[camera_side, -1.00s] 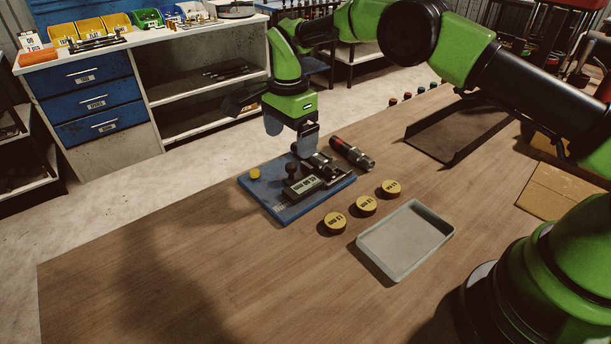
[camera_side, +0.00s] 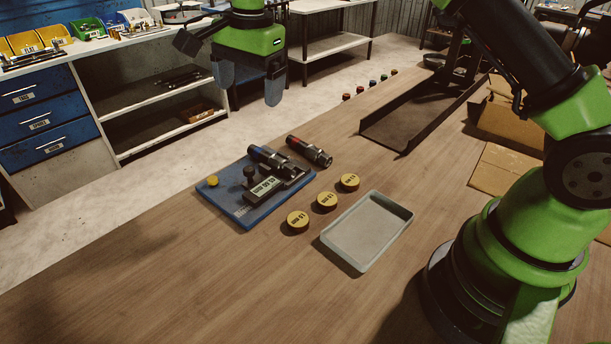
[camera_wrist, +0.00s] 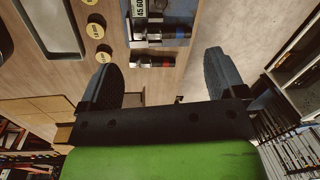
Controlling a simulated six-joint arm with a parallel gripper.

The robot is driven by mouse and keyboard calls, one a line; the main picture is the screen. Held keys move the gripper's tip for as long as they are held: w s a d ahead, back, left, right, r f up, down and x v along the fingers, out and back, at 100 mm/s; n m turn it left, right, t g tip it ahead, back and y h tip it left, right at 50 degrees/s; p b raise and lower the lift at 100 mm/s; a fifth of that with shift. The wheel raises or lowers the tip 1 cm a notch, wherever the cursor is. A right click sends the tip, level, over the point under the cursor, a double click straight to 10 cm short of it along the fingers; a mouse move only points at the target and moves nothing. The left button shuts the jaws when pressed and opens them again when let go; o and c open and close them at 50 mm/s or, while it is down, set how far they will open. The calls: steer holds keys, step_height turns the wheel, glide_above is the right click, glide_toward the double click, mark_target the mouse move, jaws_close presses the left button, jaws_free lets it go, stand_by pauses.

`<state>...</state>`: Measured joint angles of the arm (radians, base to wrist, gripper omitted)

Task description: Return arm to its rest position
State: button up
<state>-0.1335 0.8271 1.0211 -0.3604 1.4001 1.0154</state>
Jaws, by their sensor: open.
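My gripper (camera_side: 248,85) is raised well above and behind the blue crimper plate, with its fingers pointing down, apart and empty. In the wrist view my gripper (camera_wrist: 165,80) also shows two separate fingers with nothing between them. The blue plate (camera_side: 221,197) lies on the wooden table and carries a black crimping fixture (camera_side: 262,188) with a number label and a yellow knob. A dark hose fitting with a blue band (camera_side: 268,157) lies in the fixture. A second dark fitting with a red band (camera_side: 309,151) lies on the table beside the plate.
Three yellow discs (camera_side: 327,201) stand in a row between the plate and a grey tray (camera_side: 347,262), which looks empty. A dark open chute (camera_side: 392,136) and cardboard boxes (camera_side: 505,167) are farther right. A blue drawer cabinet (camera_side: 42,121) stands behind the table. The table's front left is clear.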

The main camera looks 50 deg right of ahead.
steer(key=s+d+r+n+t+y, duration=0.1)
steer(key=s+r+n+t, duration=0.15)
steer(key=s+r, duration=0.35)
steer(key=s+d+r+n+t, duration=0.1)
steer(key=s+d+r+n, duration=0.15)
steer(key=s+r, duration=0.35)
steer(key=s+f+n+t, duration=0.2)
steer(key=s+n, duration=0.3)
steer(key=s, duration=1)
steer(key=shift+s+n, duration=0.4)
